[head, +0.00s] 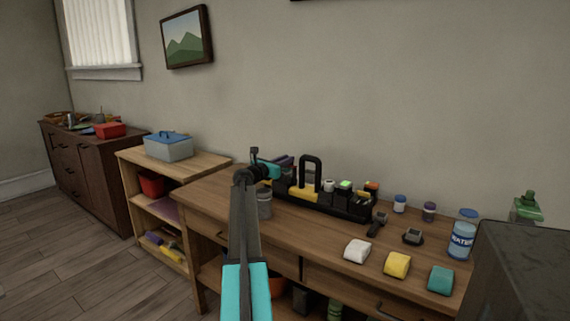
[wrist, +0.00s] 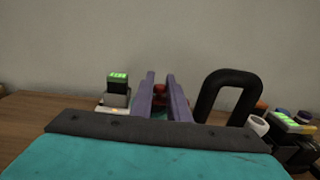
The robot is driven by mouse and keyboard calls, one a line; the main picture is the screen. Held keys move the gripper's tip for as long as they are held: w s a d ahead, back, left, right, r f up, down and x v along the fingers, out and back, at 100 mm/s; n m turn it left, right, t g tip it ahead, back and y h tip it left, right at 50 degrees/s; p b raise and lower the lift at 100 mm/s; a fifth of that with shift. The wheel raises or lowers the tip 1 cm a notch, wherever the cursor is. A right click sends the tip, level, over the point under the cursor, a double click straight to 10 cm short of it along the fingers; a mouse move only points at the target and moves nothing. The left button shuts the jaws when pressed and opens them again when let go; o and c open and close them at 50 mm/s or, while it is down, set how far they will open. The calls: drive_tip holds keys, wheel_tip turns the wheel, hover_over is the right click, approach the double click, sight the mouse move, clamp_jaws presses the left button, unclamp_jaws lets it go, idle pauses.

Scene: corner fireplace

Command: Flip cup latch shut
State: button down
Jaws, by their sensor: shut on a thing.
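My gripper (wrist: 161,84) shows two purple fingers in the wrist view, with a small red part (wrist: 160,93) between them. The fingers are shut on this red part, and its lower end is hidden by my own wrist. In the head view my gripper (head: 283,163) is at the left end of a black caddy (head: 345,209), behind my arm. A grey cup-like can (head: 265,205) stands just below it on the wooden bench. I cannot make out a cup latch clearly, nor tell whether the red part belongs to one.
The caddy has a tall black handle (head: 311,170), also in the wrist view (wrist: 228,94). White (head: 357,251), yellow (head: 397,264) and teal (head: 440,280) blocks lie along the bench (head: 325,248) front. A blue-and-white can (head: 462,238) stands at right. A grey box (head: 168,147) sits on the left shelf.

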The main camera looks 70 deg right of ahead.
drive_tip(key=shift+d+m+g+y, duration=0.3)
drive_tip(key=shift+m+g, duration=0.2)
drive_tip(key=shift+g, duration=0.3)
drive_tip(key=c, duration=1.7)
unclamp_jaws()
drive_tip(key=shift+c, duration=0.2)
drive_tip(key=shift+a, duration=0.15)
drive_tip(key=v, duration=1.3)
drive_tip(key=shift+w+a+p, duration=0.2)
drive_tip(key=shift+a+p, duration=0.1)
drive_tip(key=shift+p, duration=0.15)
